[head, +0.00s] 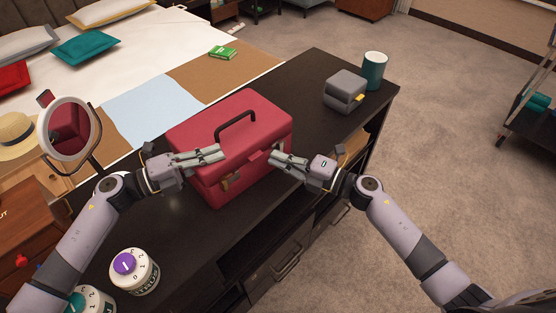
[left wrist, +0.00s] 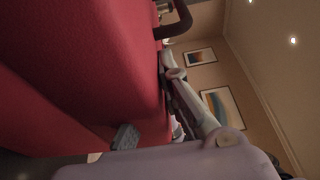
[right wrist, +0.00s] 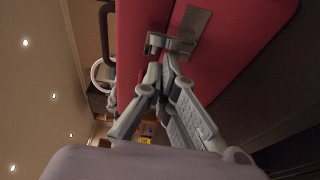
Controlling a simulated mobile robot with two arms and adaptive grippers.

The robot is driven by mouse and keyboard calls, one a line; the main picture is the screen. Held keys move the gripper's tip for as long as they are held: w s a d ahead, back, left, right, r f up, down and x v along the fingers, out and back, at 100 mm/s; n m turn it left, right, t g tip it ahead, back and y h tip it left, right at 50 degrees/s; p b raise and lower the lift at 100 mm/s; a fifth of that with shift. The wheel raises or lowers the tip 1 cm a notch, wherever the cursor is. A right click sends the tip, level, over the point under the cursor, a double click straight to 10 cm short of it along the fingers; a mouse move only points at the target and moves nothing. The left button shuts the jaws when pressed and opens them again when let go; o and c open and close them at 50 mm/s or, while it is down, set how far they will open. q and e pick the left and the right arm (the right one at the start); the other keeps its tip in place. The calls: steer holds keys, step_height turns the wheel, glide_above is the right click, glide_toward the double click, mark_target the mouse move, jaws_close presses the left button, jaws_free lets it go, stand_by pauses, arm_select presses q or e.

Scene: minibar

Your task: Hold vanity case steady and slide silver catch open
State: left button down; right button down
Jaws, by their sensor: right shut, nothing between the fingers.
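The red vanity case (head: 243,117) stands upright on the dark counter, its black handle (head: 235,125) raised and its lid down. A silver catch (right wrist: 190,22) on its front shows in the right wrist view. My right gripper (head: 272,160) is shut and empty, its fingertips (right wrist: 166,44) right at this catch; I cannot tell if they touch it. A second catch (head: 225,184) shows low on the front at left. My left gripper (head: 222,153) lies along the case's front left, close against it. The case fills much of the left wrist view (left wrist: 85,70), and the finger gap is unclear.
A round mirror (head: 69,128) stands left of the case. Tins (head: 134,268) stand at the near left. A grey box (head: 345,90) and a teal cup (head: 374,70) stand at the far right. The counter (head: 310,75) is clear between the case and the grey box.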

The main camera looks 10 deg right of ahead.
arm_select(q)
steer(key=shift+f, duration=0.1)
arm_select(e)
steer(key=shift+w+d, duration=0.4)
steer(key=shift+d, duration=0.25)
steer(key=shift+w+d, duration=0.4)
steer(key=shift+d, duration=0.25)
steer(key=shift+a, duration=0.1)
steer(key=shift+s+a, duration=0.25)
steer(key=shift+a, duration=0.05)
glide_toward(280, 148)
steer(key=s, duration=0.2)
steer(key=s+a, duration=0.1)
steer(key=s, duration=0.1)
steer(key=shift+a+f, duration=0.15)
steer(key=shift+a, duration=0.05)
arm_select(q)
steer(key=c, duration=1.7)
jaws_free()
arm_select(e)
steer(key=shift+w, duration=0.1)
